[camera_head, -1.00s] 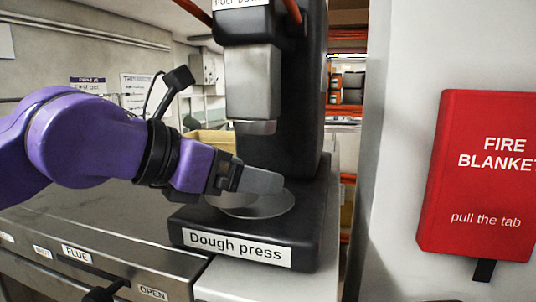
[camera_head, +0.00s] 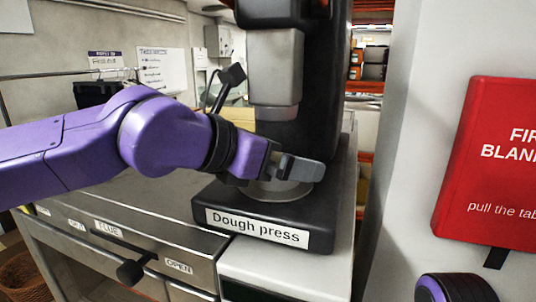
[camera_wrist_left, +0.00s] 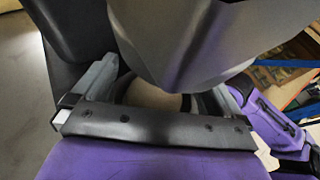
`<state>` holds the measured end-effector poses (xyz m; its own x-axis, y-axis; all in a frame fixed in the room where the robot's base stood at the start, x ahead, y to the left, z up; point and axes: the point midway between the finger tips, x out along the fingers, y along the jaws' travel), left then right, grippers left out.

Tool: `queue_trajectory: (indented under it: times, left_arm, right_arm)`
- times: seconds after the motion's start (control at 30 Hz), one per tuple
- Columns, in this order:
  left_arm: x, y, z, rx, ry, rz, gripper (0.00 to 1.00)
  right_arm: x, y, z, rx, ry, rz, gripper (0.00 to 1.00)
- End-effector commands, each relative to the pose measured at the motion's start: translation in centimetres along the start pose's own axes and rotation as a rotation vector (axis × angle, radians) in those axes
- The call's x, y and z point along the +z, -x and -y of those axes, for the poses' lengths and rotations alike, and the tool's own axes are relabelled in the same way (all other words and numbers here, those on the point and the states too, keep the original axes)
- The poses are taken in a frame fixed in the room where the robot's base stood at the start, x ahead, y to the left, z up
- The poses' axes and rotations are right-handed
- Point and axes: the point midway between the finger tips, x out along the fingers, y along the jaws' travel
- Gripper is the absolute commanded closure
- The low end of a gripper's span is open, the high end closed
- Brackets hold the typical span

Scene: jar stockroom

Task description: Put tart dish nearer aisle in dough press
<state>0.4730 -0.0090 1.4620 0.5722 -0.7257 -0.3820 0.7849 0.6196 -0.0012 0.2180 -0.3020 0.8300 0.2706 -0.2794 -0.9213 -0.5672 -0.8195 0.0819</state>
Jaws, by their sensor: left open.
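The dough press (camera_head: 325,205) stands on the counter, black with a labelled base. Its grey pressing head (camera_head: 275,70) hangs above a round grey plate (camera_head: 272,192) on the base. My left gripper (camera_head: 305,170) is low over this plate, under the head. In the left wrist view its open fingers (camera_wrist_left: 158,90) stand wide apart. A pale rounded surface (camera_wrist_left: 155,97) shows between them, mostly hidden by the big grey shape above. I cannot tell whether this surface is a tart dish or the plate. No tart dish is clearly visible. My right gripper is out of view.
A steel-topped unit (camera_head: 110,205) with FLUE and OPEN labels and a black knob is left of the press. A pale wall with a red fire blanket box (camera_head: 510,160) closes the right side. Shelves show behind through a narrow gap.

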Motion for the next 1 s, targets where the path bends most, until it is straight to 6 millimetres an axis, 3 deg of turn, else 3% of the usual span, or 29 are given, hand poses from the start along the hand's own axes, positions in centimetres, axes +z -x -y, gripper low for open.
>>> queue_trajectory:
  times: [0.3, 0.43, 0.6, 1.0]
  left_arm:
    - [-0.3, 7.6, 0.0, 0.001, 0.001, 0.007, 0.0]
    - [-0.2, 10.0, 0.0, 0.001, -0.001, 0.006, 0.0]
    - [-0.1, 11.3, 0.0, 0.0, -0.002, 0.002, 0.0]
    - [0.0, 11.3, 0.0, 0.0, -0.002, 0.002, 0.0]
  right_arm:
    - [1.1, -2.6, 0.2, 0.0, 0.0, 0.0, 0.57]
    - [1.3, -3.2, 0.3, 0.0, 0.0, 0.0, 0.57]
    - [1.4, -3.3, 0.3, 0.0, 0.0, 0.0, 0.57]
    - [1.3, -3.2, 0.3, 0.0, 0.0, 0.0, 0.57]
